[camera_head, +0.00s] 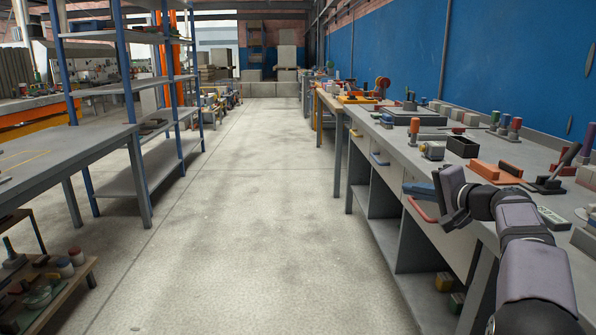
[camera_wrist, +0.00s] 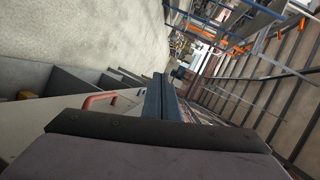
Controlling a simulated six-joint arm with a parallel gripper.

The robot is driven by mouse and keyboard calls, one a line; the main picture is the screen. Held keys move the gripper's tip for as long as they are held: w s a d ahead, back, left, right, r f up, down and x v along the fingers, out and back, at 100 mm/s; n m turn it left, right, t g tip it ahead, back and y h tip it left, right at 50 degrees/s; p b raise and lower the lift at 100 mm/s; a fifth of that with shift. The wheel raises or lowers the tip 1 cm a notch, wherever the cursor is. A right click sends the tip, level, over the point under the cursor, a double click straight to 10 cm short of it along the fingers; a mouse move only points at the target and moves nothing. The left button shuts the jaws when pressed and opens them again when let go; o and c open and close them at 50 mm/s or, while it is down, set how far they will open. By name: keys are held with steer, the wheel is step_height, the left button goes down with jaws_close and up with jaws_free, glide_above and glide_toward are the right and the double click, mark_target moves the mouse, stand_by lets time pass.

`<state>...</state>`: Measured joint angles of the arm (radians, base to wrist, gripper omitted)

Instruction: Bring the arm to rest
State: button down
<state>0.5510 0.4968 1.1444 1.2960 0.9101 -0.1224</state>
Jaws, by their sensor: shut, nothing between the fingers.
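My gripper (camera_head: 419,189) is at the right of the head view, at the end of my grey and black arm. It is in front of the workbench (camera_head: 391,143), near the front edge of its top, and points toward the left of the picture. In the wrist view my gripper (camera_wrist: 161,98) shows its two dark blue fingers side by side, shut with nothing between them. A red drawer handle (camera_head: 424,212) shows just below the gripper; it also shows in the wrist view (camera_wrist: 99,99). I cannot tell the exact gap between them.
The bench top holds a black box (camera_head: 462,147), an orange-brown block (camera_head: 497,171) and several tools. A blue wall (camera_head: 480,55) stands behind it. The floor aisle (camera_head: 240,200) is clear. A grey table (camera_head: 65,155) and blue-post shelving (camera_head: 130,100) stand at the left.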

steer(key=s+a+f+n+g+y+p, duration=0.1)
steer(key=s+a+f+n+g, duration=0.25)
steer(key=a+f, duration=0.6)
steer(key=s+a+f+n+g+p, duration=0.15)
steer(key=s+a+f+g, duration=0.45)
steer(key=a, duration=0.6)
steer(key=s+d+f+n+g+h, duration=0.2)
steer(key=s+f, duration=0.4)
steer(key=s, duration=0.5)
steer(key=s+d+f+n+g+h, duration=0.15)
steer(key=s+f, duration=0.35)
steer(key=s, duration=0.5)
steer(key=s+d+f+n+g+h, duration=0.1)
steer(key=s+f+n+h, duration=0.2)
steer(key=s+f, duration=0.55)
step_height(320, 180, up, 40)
steer(key=s+p, duration=0.2)
steer(key=p, duration=3.5)
steer(key=shift+s+d+r+p, duration=0.2)
steer(key=shift+r+p, duration=0.05)
steer(key=shift+p, duration=0.15)
steer(key=shift+f, duration=0.1)
step_height(320, 180, down, 10)
steer(key=b, duration=1)
